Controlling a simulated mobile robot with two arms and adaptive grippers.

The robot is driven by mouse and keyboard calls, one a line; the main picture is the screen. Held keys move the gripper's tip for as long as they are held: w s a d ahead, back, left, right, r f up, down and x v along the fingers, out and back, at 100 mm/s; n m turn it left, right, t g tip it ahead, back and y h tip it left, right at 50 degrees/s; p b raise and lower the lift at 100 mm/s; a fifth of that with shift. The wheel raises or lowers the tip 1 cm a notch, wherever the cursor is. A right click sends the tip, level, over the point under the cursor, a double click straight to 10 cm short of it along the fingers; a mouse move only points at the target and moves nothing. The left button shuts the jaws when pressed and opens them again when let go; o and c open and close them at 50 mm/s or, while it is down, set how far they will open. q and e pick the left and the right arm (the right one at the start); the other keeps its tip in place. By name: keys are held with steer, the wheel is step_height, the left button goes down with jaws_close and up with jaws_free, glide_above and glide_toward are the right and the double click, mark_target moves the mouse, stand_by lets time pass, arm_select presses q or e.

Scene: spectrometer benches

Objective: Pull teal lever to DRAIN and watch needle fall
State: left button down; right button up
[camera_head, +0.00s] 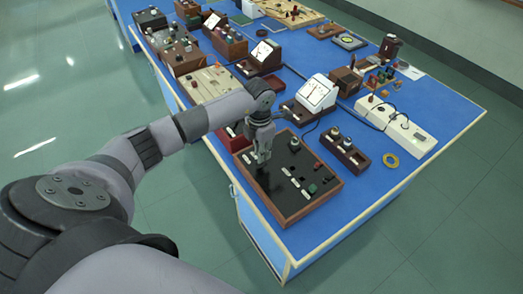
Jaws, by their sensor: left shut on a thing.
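A wood-framed box with a black top panel (290,212) sits at the near corner of the blue bench. My left gripper (262,157) reaches down onto the back left part of this panel. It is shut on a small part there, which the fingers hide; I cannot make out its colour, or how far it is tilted. A green knob (312,188) and a red knob (317,166) stand apart from the gripper on the same panel. A white-faced meter (317,93) stands behind the box; its needle is too small to read. My right gripper is out of view.
A wooden block with several knobs (342,150) stands right of the panel. More instruments crowd the back of the bench. The blue top (345,205) is bare right of the box.

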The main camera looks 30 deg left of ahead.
arm_select(q)
steer(key=shift+s+a+f+t+b, duration=0.2)
steer(key=shift+s+t+b, duration=0.15)
steer(key=shift+t+b, duration=0.15)
steer(key=t+b, duration=0.1)
steer(key=b, duration=0.1)
steer(key=s+t+h+b, duration=0.1)
steer(key=b, duration=0.2)
steer(key=s+t+b, duration=0.1)
steer(key=b, duration=0.1)
steer(key=shift+s+a+f+h, duration=0.15)
steer(key=shift+a+f+h, duration=0.25)
steer(key=shift+s+r+t+b, duration=0.1)
steer(key=shift+r+t+b, duration=0.05)
steer(key=shift+t+b, duration=0.55)
steer(key=c, duration=1.5)
jaws_free()
steer(key=v, duration=1.2)
steer(key=shift+a, duration=0.25)
